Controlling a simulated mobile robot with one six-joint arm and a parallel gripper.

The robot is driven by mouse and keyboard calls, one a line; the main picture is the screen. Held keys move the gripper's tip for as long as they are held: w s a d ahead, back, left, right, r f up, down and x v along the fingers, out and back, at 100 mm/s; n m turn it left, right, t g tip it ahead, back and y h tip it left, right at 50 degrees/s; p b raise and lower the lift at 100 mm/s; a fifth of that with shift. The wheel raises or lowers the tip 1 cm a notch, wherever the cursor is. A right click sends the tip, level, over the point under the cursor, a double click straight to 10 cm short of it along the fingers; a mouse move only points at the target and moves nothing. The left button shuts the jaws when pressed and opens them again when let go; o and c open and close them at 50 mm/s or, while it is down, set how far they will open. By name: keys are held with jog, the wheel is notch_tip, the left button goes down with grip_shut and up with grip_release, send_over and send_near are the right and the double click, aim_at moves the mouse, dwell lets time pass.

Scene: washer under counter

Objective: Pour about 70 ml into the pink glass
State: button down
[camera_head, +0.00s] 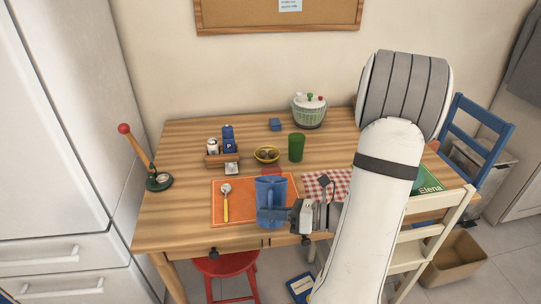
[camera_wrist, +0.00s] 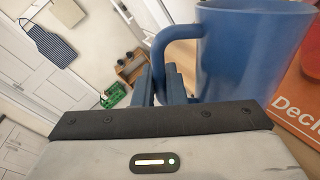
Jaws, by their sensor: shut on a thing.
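A blue pitcher (camera_head: 270,192) stands out over the front part of the orange placemat, looking upright; I cannot tell whether it touches the mat. My gripper (camera_head: 288,214) is shut on its handle from the right. In the wrist view the fingers (camera_wrist: 168,84) close on the handle beside the pitcher's body (camera_wrist: 255,50). The pitcher's contents are not visible. A small pinkish-red thing (camera_head: 271,171) shows just behind the pitcher, mostly hidden; it may be the pink glass, but I cannot tell.
On the orange placemat (camera_head: 218,212) lies a yellow-handled utensil (camera_head: 225,200). Behind stand a wooden caddy (camera_head: 221,160), a yellow bowl (camera_head: 266,154), a green glass (camera_head: 296,147) and a basket (camera_head: 309,111). A checkered cloth (camera_head: 340,182) lies right. A red stool (camera_head: 226,267) is below.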

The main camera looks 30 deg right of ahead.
aim_at(271, 191)
jog(key=w+r+p, duration=0.1)
jog(key=r+m+p, duration=0.1)
jog(key=p, duration=0.1)
jog(key=shift+w+d+r+m, duration=0.3)
jog(key=shift+w+d, duration=0.05)
jog(key=shift+d, duration=0.05)
jog(key=r+m+p, duration=0.1)
jog(key=w+r+g+p, duration=0.1)
jog(key=p, duration=0.1)
jog(key=shift+w+d+r+m, duration=0.1)
jog(key=shift+d+r+m, duration=0.1)
jog(key=shift+d+m, duration=0.2)
jog(key=shift+w+r+p, duration=0.1)
jog(key=shift+r+p, duration=0.1)
jog(key=shift+p, duration=0.4)
jog(key=shift+w+d+r+m+p, duration=0.15)
jog(key=shift+w+r+m+p, duration=0.1)
jog(key=shift+r+m+p, duration=0.4)
jog(key=shift+w+d, duration=0.1)
jog(key=shift+w, duration=0.05)
jog(key=shift+w+d+r+p, duration=0.1)
jog(key=shift+p, duration=0.2)
jog(key=shift+w+d+r+m+g+p, duration=0.15)
jog(key=shift+w+r+m+g+p, duration=0.25)
jog(key=shift+r+m+p, duration=0.25)
dwell(0.7)
jog(key=shift+f, duration=0.15)
